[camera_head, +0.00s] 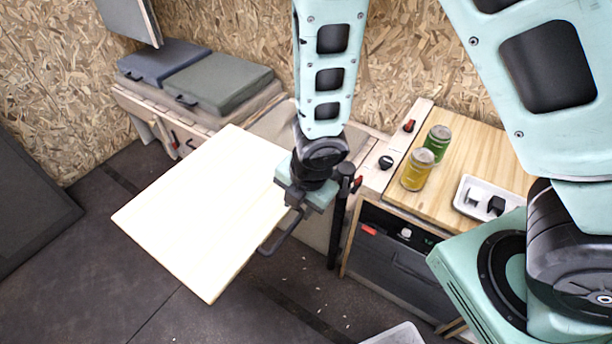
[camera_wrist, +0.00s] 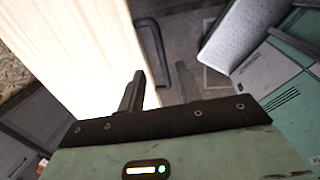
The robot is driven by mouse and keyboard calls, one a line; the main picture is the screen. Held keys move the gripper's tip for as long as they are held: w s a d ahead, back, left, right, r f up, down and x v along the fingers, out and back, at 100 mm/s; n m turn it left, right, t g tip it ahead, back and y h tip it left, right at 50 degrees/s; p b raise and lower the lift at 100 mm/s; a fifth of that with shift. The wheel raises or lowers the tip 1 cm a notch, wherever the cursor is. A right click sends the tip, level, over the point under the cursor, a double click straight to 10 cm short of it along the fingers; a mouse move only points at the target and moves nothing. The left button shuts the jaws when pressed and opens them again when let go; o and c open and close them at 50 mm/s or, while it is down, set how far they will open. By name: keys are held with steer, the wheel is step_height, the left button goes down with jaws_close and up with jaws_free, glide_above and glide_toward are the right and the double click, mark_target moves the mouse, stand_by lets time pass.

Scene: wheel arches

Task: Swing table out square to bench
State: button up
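The table (camera_head: 205,205) is a pale wooden top standing out over the dark floor in the head view, angled in front of the bench (camera_head: 190,115). It fills the left of the wrist view (camera_wrist: 75,50). A dark bent bar (camera_head: 282,240) shows by its right edge and again in the wrist view (camera_wrist: 150,38). My gripper (camera_head: 296,212) is at the table's right edge. In the wrist view its fingers (camera_wrist: 160,88) stand apart, with the bar's end seen between them. I cannot tell whether they touch the bar. My gripper hides part of that edge.
A wooden counter (camera_head: 475,160) at right holds a green can (camera_head: 437,142), a yellow can (camera_head: 417,170) and a white tray (camera_head: 468,207). A black post (camera_head: 338,222) stands between table and counter. Grey cushions (camera_head: 220,80) lie on the bench. Floor at front left is clear.

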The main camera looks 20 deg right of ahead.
step_height(320, 180, up, 9)
steer(key=s+d+p, duration=0.1)
steer(key=p, duration=0.2)
steer(key=shift+s, duration=0.25)
steer(key=s+r+m+g, duration=0.1)
steer(key=s+r+m, duration=1.1)
steer(key=m, duration=0.5)
step_height(320, 180, up, 2)
steer(key=shift+s+r+m+g+h, duration=0.1)
steer(key=shift+s+m+g+h, duration=0.2)
steer(key=shift+s+g, duration=0.1)
